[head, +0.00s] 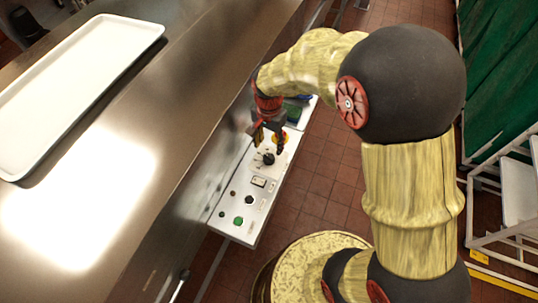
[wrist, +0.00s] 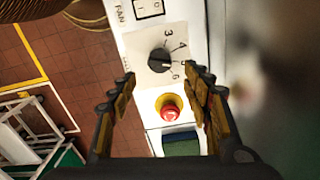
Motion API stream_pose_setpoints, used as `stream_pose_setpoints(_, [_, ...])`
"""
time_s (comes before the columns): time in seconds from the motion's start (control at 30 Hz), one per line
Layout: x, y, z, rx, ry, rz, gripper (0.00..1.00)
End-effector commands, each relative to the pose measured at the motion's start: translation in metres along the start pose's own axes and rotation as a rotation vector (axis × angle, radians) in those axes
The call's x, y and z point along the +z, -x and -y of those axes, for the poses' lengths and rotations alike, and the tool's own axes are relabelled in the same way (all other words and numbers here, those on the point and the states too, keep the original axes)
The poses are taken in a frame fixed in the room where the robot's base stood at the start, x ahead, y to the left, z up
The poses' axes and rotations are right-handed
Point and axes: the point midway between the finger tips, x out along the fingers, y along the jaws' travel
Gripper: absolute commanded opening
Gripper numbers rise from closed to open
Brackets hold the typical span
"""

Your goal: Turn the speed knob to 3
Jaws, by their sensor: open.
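The speed knob (wrist: 159,61) is a black round knob on a white dial plate with the numbers 3, 4, 5 and 6 in view. Its pale mark seems to point right, near the 5. In the head view the knob (head: 268,158) sits on the white control panel (head: 228,205), just below my gripper (head: 269,146). My gripper (wrist: 162,77) is open and empty. Its two fingers stand apart, left and right of the dial in the wrist view, with the tips a little toward the red button's side. I see no contact with the knob.
A red emergency button (wrist: 170,110) on a yellow base and a dark green screen (wrist: 181,144) lie beside the dial. A rocker switch (wrist: 148,8) is on the other side. A steel surface (head: 190,110) with a white tray (head: 75,85) borders the panel.

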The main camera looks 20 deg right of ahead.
Motion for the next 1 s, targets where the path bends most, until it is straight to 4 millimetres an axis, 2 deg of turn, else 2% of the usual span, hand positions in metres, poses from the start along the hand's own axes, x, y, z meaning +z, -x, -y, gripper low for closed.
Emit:
stream_pose_setpoints(0.3, [0.001,-0.049,-0.001,0.003,0.000,0.002,0.49])
stream_pose_setpoints(0.5, [0.000,-0.069,-0.001,0.001,0.001,0.001,0.49])
stream_pose_setpoints(0.87, [0.000,-0.074,0.000,0.000,0.002,0.000,0.49])
stream_pose_setpoints(1.0, [0.000,-0.074,0.000,0.000,0.002,0.000,0.43])
